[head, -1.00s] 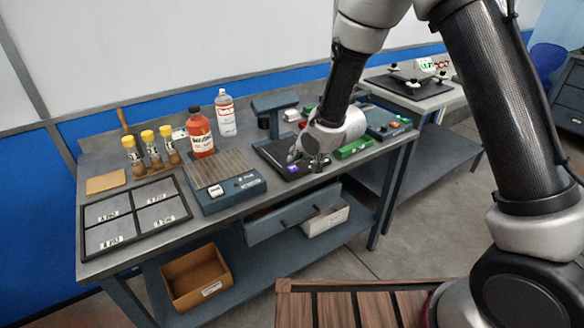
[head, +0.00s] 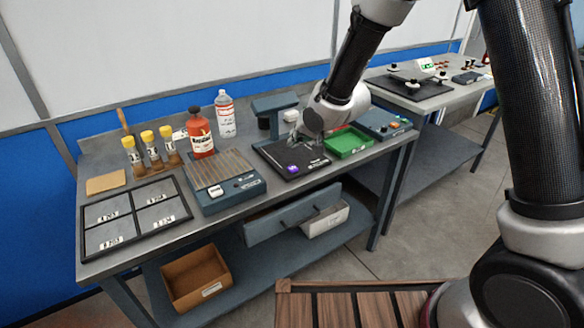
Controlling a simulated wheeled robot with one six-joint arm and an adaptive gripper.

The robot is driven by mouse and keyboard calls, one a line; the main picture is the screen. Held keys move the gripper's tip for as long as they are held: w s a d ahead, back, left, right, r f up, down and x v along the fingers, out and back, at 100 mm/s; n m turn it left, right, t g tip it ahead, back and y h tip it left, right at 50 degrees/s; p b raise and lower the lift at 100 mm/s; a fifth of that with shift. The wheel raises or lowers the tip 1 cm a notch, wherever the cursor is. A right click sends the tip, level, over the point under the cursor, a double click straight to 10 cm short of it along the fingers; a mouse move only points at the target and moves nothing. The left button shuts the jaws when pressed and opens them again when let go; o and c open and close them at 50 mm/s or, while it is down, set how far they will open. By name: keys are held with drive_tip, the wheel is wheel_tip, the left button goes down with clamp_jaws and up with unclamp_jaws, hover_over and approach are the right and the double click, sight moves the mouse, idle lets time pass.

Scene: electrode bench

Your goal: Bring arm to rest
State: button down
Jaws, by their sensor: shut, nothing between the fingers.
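My gripper (head: 307,133) is at the end of my arm, above the back part of a black plate (head: 270,152) on the bench. It is shut and small in the head view, with nothing seen between its fingers. My arm reaches in from the upper right. A small purple item (head: 293,169) lies on the black plate, below and to the left of my gripper, and apart from it.
The bench (head: 222,213) also bears a green tray (head: 347,143), a red bottle (head: 201,138), a clear bottle (head: 225,115), yellow-capped vials (head: 149,138), a slotted device (head: 240,190) and a four-part black frame (head: 137,229). A drawer (head: 290,216) stands open below.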

drive_tip(key=s+d+f+n+g+h, duration=0.3)
drive_tip(key=s+d+n+g+h, duration=0.15)
drive_tip(key=s+d, duration=0.65)
drive_tip(key=s+d+r+m+t, duration=0.1)
drive_tip(key=s+d+r, duration=0.9)
drive_tip(key=d+r, duration=0.1)
drive_tip(key=s+d+r+m+t+h, duration=0.1)
drive_tip(key=s+d+r+m, duration=0.1)
drive_tip(key=s+d+r, duration=0.8)
drive_tip(key=d, duration=0.4)
drive_tip(key=shift+s+r, duration=0.25)
drive_tip(key=shift+r, duration=0.1)
